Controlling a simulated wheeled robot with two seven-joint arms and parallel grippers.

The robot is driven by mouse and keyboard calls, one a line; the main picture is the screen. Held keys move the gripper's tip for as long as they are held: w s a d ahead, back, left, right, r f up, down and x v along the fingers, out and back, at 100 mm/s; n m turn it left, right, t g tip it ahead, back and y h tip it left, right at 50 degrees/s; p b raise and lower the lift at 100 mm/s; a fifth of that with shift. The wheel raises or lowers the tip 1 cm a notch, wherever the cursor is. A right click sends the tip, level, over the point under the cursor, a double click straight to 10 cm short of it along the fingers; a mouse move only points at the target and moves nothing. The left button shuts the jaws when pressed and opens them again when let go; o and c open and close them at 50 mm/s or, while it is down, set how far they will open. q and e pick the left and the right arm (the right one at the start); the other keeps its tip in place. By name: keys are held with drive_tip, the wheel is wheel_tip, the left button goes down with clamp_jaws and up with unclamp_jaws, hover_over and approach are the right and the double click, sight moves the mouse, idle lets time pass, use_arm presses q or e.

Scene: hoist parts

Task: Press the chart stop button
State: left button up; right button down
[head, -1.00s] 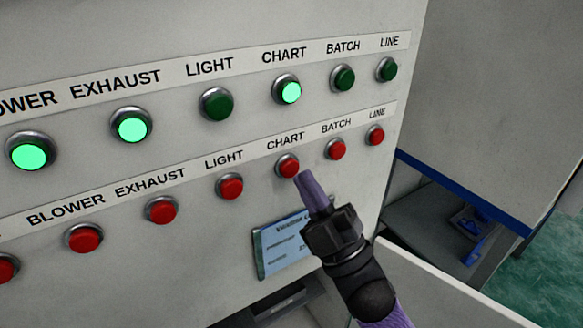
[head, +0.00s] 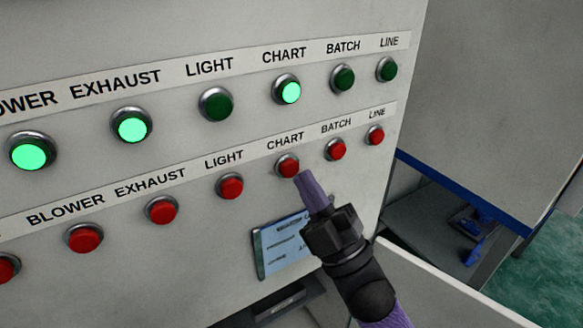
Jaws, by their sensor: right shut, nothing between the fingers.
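The red chart button (head: 287,166) sits in the lower row of the panel, under the second "CHART" label. The green chart button (head: 290,91) in the upper row above it is lit. My right gripper (head: 301,176) is shut and empty, with its purple fingertips at the lower right edge of the red chart button. I cannot tell whether the tips touch it. The button's face is mostly visible. My left gripper is out of view.
Red light (head: 230,186) and batch (head: 335,149) buttons flank the chart button closely. Green exhaust (head: 131,126) and blower lamps are lit; light, batch and line are dark. A small display (head: 277,246) sits below, partly behind my gripper. A grey cabinet (head: 500,100) stands at right.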

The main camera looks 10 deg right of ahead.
drive_tip(key=shift+w+a, duration=0.15)
drive_tip(key=shift+w, duration=0.25)
drive_tip(key=shift+w+a, duration=0.15)
drive_tip(key=shift+w, duration=0.25)
idle(0.8)
idle(0.3)
drive_tip(key=shift+s+d, duration=0.25)
drive_tip(key=shift+s, duration=0.55)
drive_tip(key=shift+s+d+p, duration=0.3)
drive_tip(key=shift+s+p, duration=0.05)
drive_tip(key=shift+s, duration=0.45)
drive_tip(key=shift+s+d+p, duration=0.3)
drive_tip(key=shift+s+p, duration=0.1)
drive_tip(key=shift+s, duration=0.35)
drive_tip(key=shift+s+d+p, duration=0.3)
drive_tip(key=shift+s+p, duration=0.05)
drive_tip(key=shift+s, duration=0.45)
